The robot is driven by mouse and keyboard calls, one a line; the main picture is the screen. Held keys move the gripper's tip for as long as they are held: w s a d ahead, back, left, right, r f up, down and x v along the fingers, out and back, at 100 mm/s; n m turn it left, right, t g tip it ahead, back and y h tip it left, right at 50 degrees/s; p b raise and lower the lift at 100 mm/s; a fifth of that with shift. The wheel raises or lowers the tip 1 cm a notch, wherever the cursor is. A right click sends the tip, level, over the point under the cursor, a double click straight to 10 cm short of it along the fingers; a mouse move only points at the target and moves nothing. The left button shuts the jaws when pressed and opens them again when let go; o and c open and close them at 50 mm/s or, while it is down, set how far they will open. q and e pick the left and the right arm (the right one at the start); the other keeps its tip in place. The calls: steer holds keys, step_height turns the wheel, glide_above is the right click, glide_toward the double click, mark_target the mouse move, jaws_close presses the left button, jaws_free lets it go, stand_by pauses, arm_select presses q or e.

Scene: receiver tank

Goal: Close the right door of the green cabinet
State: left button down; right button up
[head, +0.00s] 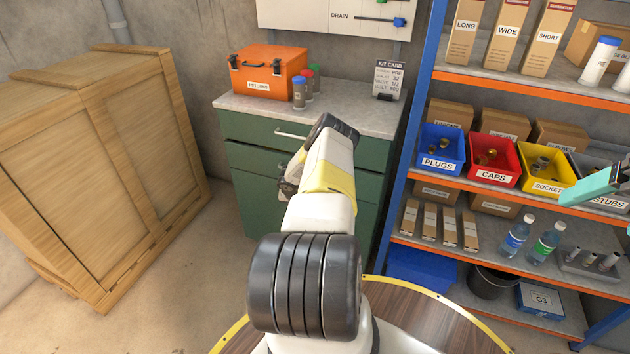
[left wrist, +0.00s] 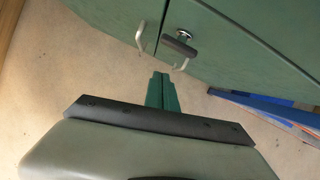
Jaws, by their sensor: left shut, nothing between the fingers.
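The green cabinet (head: 250,190) stands against the back wall under a grey top, with a drawer above its doors. In the left wrist view the left door (left wrist: 105,12) and right door (left wrist: 240,50) meet at a narrow dark seam. The right door looks flush or nearly flush; a small gap cannot be ruled out. Each door has a pale handle, and a dark T-shaped latch (left wrist: 180,43) is on the right door. My left gripper (left wrist: 161,78) is shut and empty, its green fingertips just short of the handles. My arm hides much of the door front in the head view.
A wooden crate (head: 90,170) stands left of the cabinet. A blue-framed shelf (head: 407,150) with bins and boxes stands close on its right. An orange case (head: 268,75), small bottles and a kit card (head: 389,80) are on top. Floor between crate and cabinet is clear.

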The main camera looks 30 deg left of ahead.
arm_select(q)
steer(key=a+v, duration=0.1)
steer(key=v, duration=0.8)
steer(key=shift+r, duration=0.3)
steer(key=shift+d, duration=0.1)
